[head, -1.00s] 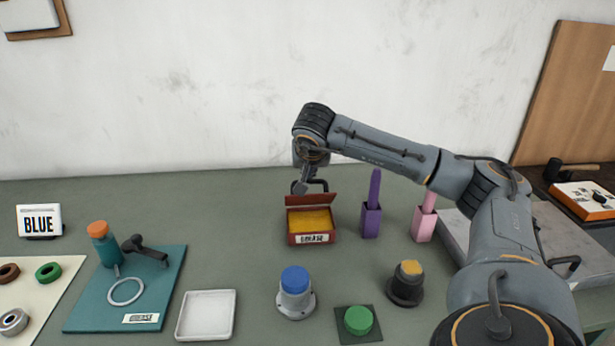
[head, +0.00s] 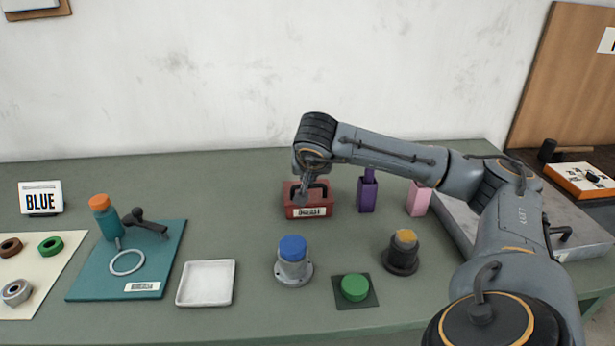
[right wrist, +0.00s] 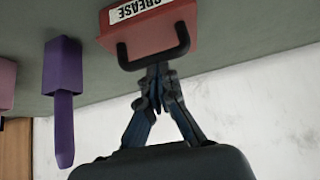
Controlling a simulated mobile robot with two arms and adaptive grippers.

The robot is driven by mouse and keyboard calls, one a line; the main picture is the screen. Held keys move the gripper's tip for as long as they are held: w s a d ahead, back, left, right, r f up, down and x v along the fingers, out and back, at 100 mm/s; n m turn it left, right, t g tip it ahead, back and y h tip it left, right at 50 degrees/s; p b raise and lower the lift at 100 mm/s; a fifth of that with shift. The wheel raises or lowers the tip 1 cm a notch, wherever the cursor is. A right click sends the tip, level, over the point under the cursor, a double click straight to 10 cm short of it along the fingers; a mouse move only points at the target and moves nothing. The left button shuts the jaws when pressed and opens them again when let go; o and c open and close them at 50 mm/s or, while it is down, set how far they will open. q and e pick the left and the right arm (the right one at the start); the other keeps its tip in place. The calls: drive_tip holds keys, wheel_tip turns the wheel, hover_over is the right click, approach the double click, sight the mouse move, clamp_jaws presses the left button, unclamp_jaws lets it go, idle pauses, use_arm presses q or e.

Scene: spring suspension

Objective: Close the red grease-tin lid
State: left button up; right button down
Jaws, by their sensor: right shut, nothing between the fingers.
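The red grease tin (head: 326,211) stands on the bench near the middle of the head view, its label facing me. Its red lid (head: 290,188) looks down over the tin, with no yellow grease showing; whether it is fully seated I cannot tell. The black lid handle (right wrist: 150,64) shows in the right wrist view, beside the tin's label. My right gripper (head: 302,197) is shut and empty, over the lid by the handle. Its fingertips (right wrist: 156,80) are close to the handle in the wrist view; contact is unclear. My left gripper is not in view.
A purple holder (head: 367,195) and a pink holder (head: 418,200) stand right of the tin. In front are a blue-topped grey part (head: 293,262), a black part with yellow top (head: 402,252) and a green knob (head: 355,288). A white tray (head: 207,302) lies front left.

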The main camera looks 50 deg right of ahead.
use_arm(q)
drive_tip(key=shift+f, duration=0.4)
use_arm(e)
drive_tip(key=shift+s+a+f+g, duration=0.1)
drive_tip(key=shift+s+a+f, duration=0.1)
drive_tip(key=shift+f, duration=0.25)
drive_tip(key=shift+s+a+f+g, duration=0.1)
drive_tip(key=shift+s+a+f, duration=0.1)
drive_tip(key=shift+f, duration=0.25)
drive_tip(key=shift+s+a+f+g, duration=0.1)
drive_tip(key=shift+a+f, duration=0.1)
drive_tip(key=shift+f, duration=0.25)
drive_tip(key=r+p, duration=0.1)
drive_tip(key=d+r, duration=0.1)
drive_tip(key=r, duration=0.1)
drive_tip(key=w+r+p, duration=0.1)
drive_tip(key=r, duration=0.1)
drive_tip(key=shift+d+r+p, duration=0.15)
drive_tip(key=shift+d+p, duration=0.05)
drive_tip(key=shift+p, duration=0.1)
use_arm(q)
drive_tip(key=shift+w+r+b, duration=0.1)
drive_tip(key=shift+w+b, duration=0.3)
drive_tip(key=shift+b, duration=1)
use_arm(e)
drive_tip(key=s+a, duration=0.6)
drive_tip(key=s, duration=0.1)
drive_tip(key=shift+f+t, duration=0.25)
drive_tip(key=shift+t, duration=0.15)
drive_tip(key=shift+s+a, duration=0.1)
